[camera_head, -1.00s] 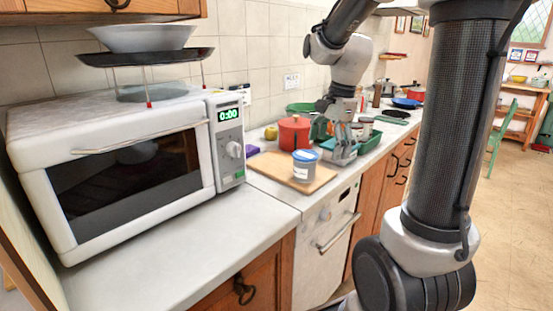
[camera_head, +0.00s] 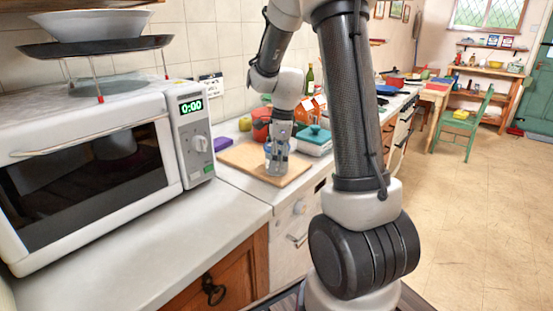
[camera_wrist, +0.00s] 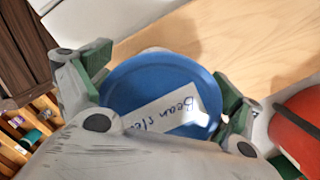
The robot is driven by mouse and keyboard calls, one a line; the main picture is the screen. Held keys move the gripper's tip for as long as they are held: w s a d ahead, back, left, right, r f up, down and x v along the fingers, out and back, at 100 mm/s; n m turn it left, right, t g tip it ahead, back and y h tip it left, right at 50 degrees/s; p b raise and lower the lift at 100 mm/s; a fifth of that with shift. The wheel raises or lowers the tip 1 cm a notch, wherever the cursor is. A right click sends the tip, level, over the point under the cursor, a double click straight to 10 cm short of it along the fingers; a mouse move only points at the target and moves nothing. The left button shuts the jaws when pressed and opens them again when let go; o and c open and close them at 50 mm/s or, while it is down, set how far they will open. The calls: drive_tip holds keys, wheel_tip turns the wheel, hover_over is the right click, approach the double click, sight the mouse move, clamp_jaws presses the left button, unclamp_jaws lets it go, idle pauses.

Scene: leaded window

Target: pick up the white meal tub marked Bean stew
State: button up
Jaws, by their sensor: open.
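The white tub has a round blue lid (camera_wrist: 150,82) with a paper label reading "Bean stew", partly covered, in the wrist view. The tub stands on the wooden board (camera_head: 240,155) on the counter. In the head view my gripper hides most of it, with only bits of blue showing at its sides. My gripper (camera_wrist: 166,92) is open over the tub, with one finger at the lid's left and the other at its right. I cannot tell whether the fingers touch it.
A red pot (camera_head: 261,126) stands behind the board; in the wrist view a red rounded thing (camera_wrist: 297,122) is close by the right finger. A teal-topped container (camera_head: 314,138) sits to the right. A microwave (camera_head: 90,170) and a purple block (camera_head: 222,143) are left. The near counter is clear.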

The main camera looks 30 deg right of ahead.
drive_tip(key=c, duration=1.1)
drive_tip(key=shift+c, duration=0.2)
